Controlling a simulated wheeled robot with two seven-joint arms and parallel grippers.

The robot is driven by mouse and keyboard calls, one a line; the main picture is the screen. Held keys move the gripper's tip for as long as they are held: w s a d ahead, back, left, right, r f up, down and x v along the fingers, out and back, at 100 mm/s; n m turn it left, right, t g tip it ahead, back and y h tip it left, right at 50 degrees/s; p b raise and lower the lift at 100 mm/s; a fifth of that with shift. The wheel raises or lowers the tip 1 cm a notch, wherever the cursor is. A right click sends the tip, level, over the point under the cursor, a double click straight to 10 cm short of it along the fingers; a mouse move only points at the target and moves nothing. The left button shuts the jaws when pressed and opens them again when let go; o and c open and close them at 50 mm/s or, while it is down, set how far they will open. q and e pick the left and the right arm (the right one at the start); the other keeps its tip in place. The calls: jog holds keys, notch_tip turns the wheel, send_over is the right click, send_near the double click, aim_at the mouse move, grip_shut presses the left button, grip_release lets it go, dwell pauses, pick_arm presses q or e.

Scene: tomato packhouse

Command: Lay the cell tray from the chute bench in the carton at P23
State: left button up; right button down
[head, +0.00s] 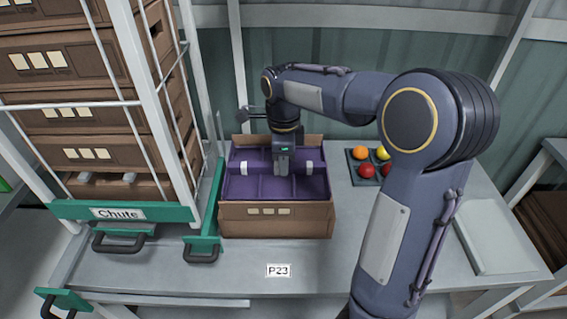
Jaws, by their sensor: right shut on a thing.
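The carton (277,222) is an open brown cardboard box on the bench, behind the label P23 (278,271). The purple cell tray (240,188) lies inside the carton's walls, and it looks roughly level. Whether it rests on the carton's bottom I cannot tell. My right gripper (283,172) points down at the middle of the tray and is shut on it. The fingertips are partly hidden against the tray. My left gripper is not in view.
A chute rack (118,213) with stacked brown cartons (75,120) stands close on the left. A dark tray (352,177) with red, orange and yellow tomatoes is right of the carton, partly behind my arm. A pale flat panel (495,238) lies at the right.

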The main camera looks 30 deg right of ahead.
jog(key=shift+f+b, duration=2.25)
jog(key=shift+f, duration=0.1)
notch_tip(320, 180, down, 6)
jog(key=b, duration=0.4)
jog(key=shift+f, duration=0.7)
jog(key=shift+f+b, duration=0.45)
jog(key=shift+f, duration=0.25)
jog(key=c, duration=1.3)
grip_release()
jog(key=shift+c, duration=1.4)
notch_tip(320, 180, up, 9)
jog(key=p, duration=0.8)
jog(key=shift+f, duration=0.2)
